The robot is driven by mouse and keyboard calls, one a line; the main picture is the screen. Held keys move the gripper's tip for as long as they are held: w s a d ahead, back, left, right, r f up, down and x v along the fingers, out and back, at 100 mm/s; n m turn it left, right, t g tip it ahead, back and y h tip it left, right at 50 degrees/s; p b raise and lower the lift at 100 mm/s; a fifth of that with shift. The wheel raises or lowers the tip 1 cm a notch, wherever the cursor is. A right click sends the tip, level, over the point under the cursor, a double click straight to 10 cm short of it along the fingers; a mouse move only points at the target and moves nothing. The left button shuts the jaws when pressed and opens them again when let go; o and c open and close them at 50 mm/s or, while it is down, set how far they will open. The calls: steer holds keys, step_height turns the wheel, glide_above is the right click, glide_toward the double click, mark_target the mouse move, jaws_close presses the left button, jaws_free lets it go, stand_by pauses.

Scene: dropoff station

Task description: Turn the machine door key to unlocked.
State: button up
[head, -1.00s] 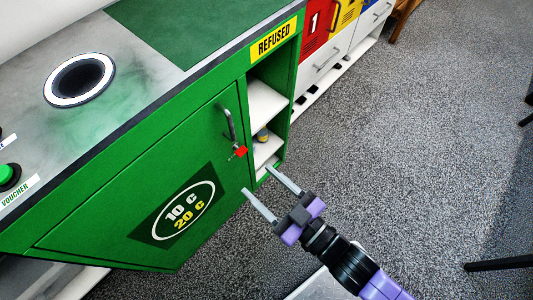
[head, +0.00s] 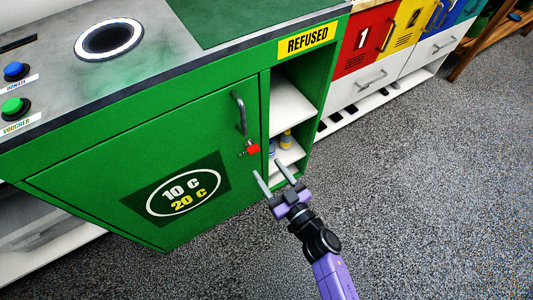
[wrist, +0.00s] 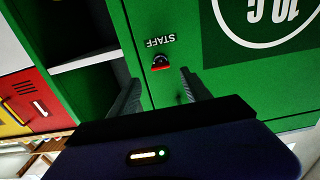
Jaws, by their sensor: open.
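The machine is a green cabinet whose front door (head: 110,165) is closed. A red key (head: 253,149) sits in the door's lock, below a grey bar handle (head: 239,113) near the door's right edge. In the wrist view the red key (wrist: 160,65) shows beside the word STAFF, which is upside down there. My gripper (head: 269,172) is open and empty. Its fingers point at the door, a little below the key in the head view and apart from it. In the wrist view the key lies ahead, between the lines of the two fingers (wrist: 158,90).
Open shelves (head: 292,105) with small bottles (head: 285,139) stand right of the door, under a yellow REFUSED sign (head: 307,41). Red and yellow lockers (head: 368,40) stand farther right. The speckled grey floor (head: 430,190) at the right is clear.

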steer(key=b+x, duration=0.2)
steer(key=x, duration=0.5)
steer(key=shift+w+a, duration=0.25)
steer(key=shift+w, duration=0.05)
jaws_close()
